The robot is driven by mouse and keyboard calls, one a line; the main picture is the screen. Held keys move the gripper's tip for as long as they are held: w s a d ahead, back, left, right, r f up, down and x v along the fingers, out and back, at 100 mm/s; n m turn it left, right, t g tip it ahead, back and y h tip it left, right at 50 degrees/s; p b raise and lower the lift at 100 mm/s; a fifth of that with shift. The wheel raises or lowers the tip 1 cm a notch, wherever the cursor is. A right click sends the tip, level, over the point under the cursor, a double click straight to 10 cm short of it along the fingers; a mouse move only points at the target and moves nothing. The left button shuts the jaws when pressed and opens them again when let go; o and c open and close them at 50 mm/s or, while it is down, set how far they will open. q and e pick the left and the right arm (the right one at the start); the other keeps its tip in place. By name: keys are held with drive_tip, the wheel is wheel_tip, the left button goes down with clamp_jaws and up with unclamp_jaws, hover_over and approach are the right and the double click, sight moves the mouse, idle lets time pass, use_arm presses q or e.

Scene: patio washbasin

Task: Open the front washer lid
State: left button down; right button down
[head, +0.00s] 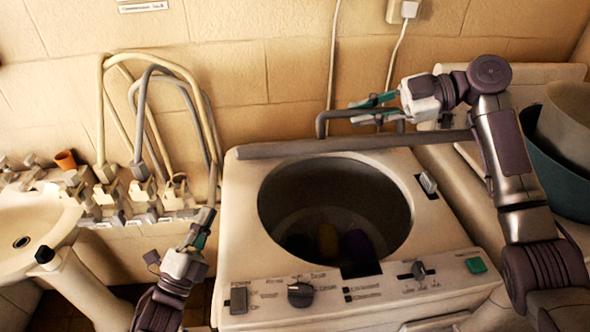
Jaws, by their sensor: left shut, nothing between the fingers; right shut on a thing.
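The front washer (240,210) stands in the middle of the head view, with its round tub opening uncovered. Its grey lid (300,148) is raised at the back edge of the top and shows nearly edge-on as a long bar. A grey handle (321,124) stands up behind that bar. My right gripper (358,110) is at the back of the washer, its fingers shut on the lid's handle. The exact contact is small and partly hidden. My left gripper (208,217) is shut and empty, low at the washer's left side, apart from the lid.
Several dark and coloured items (328,240) lie in the tub. The control panel (380,284) runs along the front. A white basin (30,225) is at left, beside taps and looped hoses (102,110). Bowls (568,125) stand at right. The wall is close behind.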

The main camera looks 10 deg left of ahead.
use_arm(q)
drive_tip(key=s+d+r+m+g+h, duration=0.35)
drive_tip(key=d+r+m+h, duration=0.45)
drive_tip(key=d+m+h, duration=0.65)
drive_tip(key=w+d+r+m+y, duration=0.2)
drive_tip(key=w+d+r, duration=0.1)
drive_tip(key=w+r, duration=0.2)
drive_tip(key=shift+w+d+r, duration=0.25)
drive_tip(key=shift+w+d, duration=0.05)
drive_tip(key=shift+w, duration=0.35)
drive_tip(key=shift+g+y, duration=0.25)
